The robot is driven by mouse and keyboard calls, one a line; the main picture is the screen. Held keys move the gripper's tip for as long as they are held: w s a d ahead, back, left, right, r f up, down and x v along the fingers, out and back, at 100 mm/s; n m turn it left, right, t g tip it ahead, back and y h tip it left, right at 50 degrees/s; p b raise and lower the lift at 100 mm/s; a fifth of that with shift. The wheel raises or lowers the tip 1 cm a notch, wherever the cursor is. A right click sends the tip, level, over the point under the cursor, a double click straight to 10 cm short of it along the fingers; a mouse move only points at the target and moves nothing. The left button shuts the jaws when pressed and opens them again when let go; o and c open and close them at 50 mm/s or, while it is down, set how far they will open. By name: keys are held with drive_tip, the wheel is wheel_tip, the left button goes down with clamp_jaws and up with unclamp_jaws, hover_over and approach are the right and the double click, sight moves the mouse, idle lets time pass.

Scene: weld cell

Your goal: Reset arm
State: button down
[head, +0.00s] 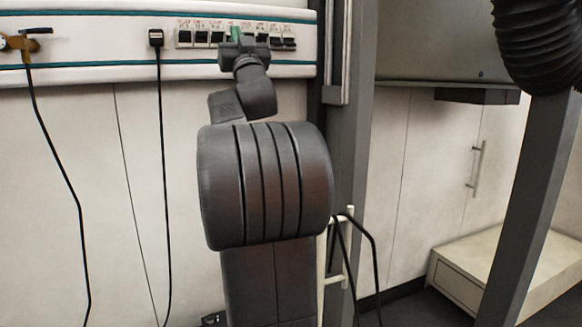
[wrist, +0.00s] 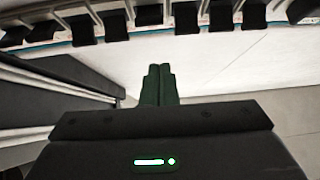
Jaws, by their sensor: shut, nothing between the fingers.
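My gripper (wrist: 159,70) shows in the wrist view with its two dark green fingers side by side, closed and empty. In the head view my gripper (head: 236,33) is at the far end of my raised arm, in front of the row of black switches (head: 201,38) on the white wall rail. The arm hides part of that row. In the wrist view the black switches (wrist: 148,15) line the top edge, apart from the fingertips in the picture.
A black plug (head: 156,38) with a hanging cable and a brass fitting (head: 18,43) with a hose are on the rail at left. A grey post (head: 351,130) stands just right of my arm. A low cream cabinet (head: 458,285) and a black ribbed duct (head: 540,45) are at right.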

drive_tip(key=w+r+g+h+p, duration=0.1)
drive_tip(key=r+p, duration=0.1)
drive_tip(key=p, duration=0.4)
drive_tip(key=w+a+r+g+p, duration=0.1)
drive_tip(key=r+g+p, duration=0.1)
drive_tip(key=p, duration=0.4)
drive_tip(key=w+a+r+g+h+p, duration=0.1)
drive_tip(key=w+r+g+p, duration=0.1)
drive_tip(key=p, duration=0.5)
drive_tip(key=shift+w+h, duration=0.1)
drive_tip(key=shift+h, duration=0.2)
drive_tip(key=p, duration=0.2)
drive_tip(key=r+g+p, duration=0.1)
drive_tip(key=p, duration=0.1)
drive_tip(key=h+p, duration=0.1)
drive_tip(key=shift+w+d+r+m+p, duration=0.2)
drive_tip(key=shift+w+d+m+p, duration=0.1)
drive_tip(key=shift+p, duration=0.1)
drive_tip(key=b+v, duration=0.1)
drive_tip(key=v, duration=0.6)
drive_tip(key=shift+a+f, duration=0.1)
